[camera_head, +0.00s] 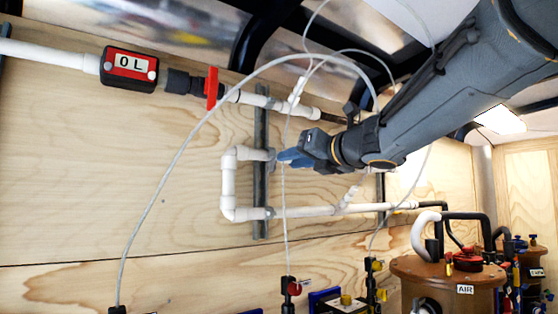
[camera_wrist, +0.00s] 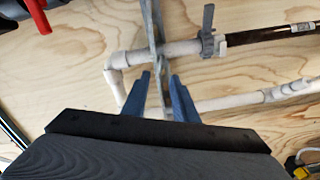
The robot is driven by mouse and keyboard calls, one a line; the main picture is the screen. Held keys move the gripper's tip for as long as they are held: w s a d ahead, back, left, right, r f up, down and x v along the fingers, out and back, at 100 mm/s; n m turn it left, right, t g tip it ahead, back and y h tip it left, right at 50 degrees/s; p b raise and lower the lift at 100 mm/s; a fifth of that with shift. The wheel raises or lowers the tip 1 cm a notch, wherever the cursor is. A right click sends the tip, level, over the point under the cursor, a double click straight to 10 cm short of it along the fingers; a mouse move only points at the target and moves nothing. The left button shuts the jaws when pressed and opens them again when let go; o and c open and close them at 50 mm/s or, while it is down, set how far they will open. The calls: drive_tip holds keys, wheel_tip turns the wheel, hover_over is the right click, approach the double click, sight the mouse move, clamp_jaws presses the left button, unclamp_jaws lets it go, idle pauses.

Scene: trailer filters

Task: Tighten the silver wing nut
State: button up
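My gripper (camera_head: 285,157) reaches in from the upper right, at the white pipe loop (camera_head: 228,185) on the wooden wall. In the wrist view its two blue fingers (camera_wrist: 159,76) stand apart. A grey metal strut (camera_wrist: 155,30) shows behind and between them, crossing the white pipe (camera_wrist: 175,50). I cannot tell whether the fingertips touch anything. I cannot clearly make out a silver wing nut; a small grey shape lies between the fingers, but it blends with the strut. In the head view my fingers cover part of the pipe and strut (camera_head: 261,110).
A red valve handle (camera_head: 211,88) and a red "0 L" meter (camera_head: 130,70) are on the upper pipe. Thin clear tubing (camera_head: 165,190) loops in front of the wall. A brown "AIR" tank (camera_head: 415,268) stands at lower right.

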sight(273, 163)
drive_tip(key=p+x, duration=0.1)
drive_tip(key=x, duration=0.5)
drive_tip(key=shift+w+p, duration=0.25)
drive_tip(key=shift+p, duration=0.05)
drive_tip(key=shift+a, duration=0.15)
drive_tip(key=shift+c, duration=0.5)
clamp_jaws()
